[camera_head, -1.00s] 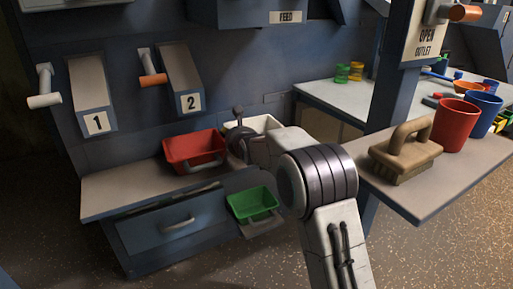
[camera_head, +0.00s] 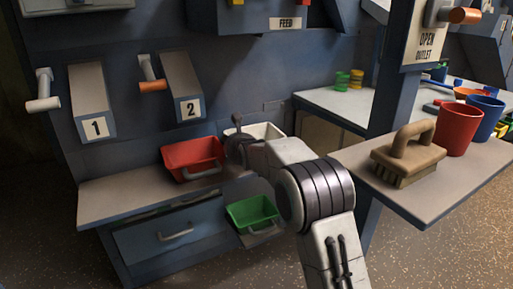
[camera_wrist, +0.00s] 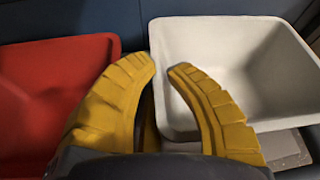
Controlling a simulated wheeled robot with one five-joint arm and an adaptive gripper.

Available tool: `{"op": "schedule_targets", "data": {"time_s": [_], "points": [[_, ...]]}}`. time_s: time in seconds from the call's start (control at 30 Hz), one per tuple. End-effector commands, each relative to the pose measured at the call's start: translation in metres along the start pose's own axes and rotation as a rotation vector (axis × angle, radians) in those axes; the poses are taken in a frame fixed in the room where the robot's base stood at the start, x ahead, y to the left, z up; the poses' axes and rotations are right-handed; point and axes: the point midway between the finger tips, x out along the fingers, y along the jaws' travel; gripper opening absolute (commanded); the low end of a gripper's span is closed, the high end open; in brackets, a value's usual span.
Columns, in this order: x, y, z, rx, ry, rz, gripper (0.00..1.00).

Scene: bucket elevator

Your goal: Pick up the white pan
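The white pan (camera_head: 264,130) sits at the back of the bench, right of the red pan (camera_head: 193,157), and is partly hidden behind my arm in the head view. In the wrist view the white pan (camera_wrist: 238,62) fills the upper right. My gripper's yellow fingers (camera_wrist: 163,72) are parted with a narrow gap. The left fingertip is at the pan's left edge and the right fingertip overlaps its inside in the picture. I cannot tell whether they touch the pan. In the head view the fingers are hidden.
The red pan also shows in the wrist view (camera_wrist: 60,85), left of the fingers. A green pan (camera_head: 252,213) sits lower, in front of the bench (camera_head: 105,200). A brush (camera_head: 407,152), red cup (camera_head: 458,128) and blue cup (camera_head: 486,117) stand on the right shelf (camera_head: 432,205).

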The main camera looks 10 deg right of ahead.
Motion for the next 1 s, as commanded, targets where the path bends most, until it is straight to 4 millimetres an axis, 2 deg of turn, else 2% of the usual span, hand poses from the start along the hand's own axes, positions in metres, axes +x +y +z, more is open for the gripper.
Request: {"op": "schedule_targets", "data": {"time_s": [0.1, 0.7, 1.0], "points": [[0.000, 0.000, 0.000, 0.000, 0.000, 0.000, 0.00], [-0.001, -0.001, 0.002, 0.000, -0.003, -0.001, 0.00], [-0.008, -0.006, 0.020, 0.000, -0.004, -0.001, 0.00]]}}
